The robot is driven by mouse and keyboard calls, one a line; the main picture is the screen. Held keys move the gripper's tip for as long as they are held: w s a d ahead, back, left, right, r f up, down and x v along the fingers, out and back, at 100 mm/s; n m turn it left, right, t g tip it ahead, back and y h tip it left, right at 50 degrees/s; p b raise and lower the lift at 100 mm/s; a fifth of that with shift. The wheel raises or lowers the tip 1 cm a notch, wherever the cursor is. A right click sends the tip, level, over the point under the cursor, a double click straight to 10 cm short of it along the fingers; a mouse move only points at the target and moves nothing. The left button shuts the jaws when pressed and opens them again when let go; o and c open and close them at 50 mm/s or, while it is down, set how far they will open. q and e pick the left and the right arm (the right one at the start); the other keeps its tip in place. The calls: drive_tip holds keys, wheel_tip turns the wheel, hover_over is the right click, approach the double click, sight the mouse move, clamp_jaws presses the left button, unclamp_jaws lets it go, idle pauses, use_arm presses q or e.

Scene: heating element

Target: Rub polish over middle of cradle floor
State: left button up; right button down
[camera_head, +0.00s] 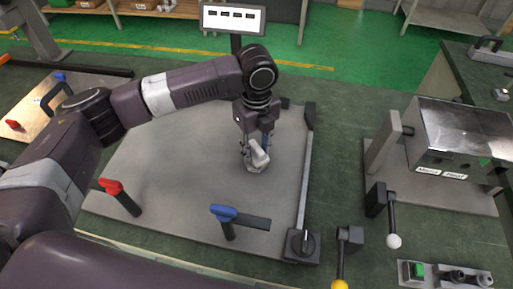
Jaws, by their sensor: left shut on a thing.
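My left gripper (257,142) points down over the large grey flat board on the bench. It is shut on a pale grey-white piece (258,158), which is small and partly hidden by the fingers. The piece is at or close to the board's surface; I cannot tell if it touches. The grey board (165,195), which looks like the cradle floor, lies flat, with the gripper over its right half. My right gripper is not in view.
A red-handled clamp (118,196) and a blue-handled clamp (228,217) stand at the board's front. A metal rail (306,175) runs along its right side. A metal box (465,130) and levers with white (393,241) and yellow knobs stand at right.

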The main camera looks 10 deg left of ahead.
sight(256, 147)
use_arm(q)
drive_tip(key=shift+s+f+p, duration=0.1)
drive_tip(key=shift+f+p, duration=0.05)
drive_tip(key=shift+p, duration=0.35)
idle(1.7)
wheel_tip(256, 147, up, 7)
drive_tip(key=p, duration=0.8)
idle(0.4)
idle(0.4)
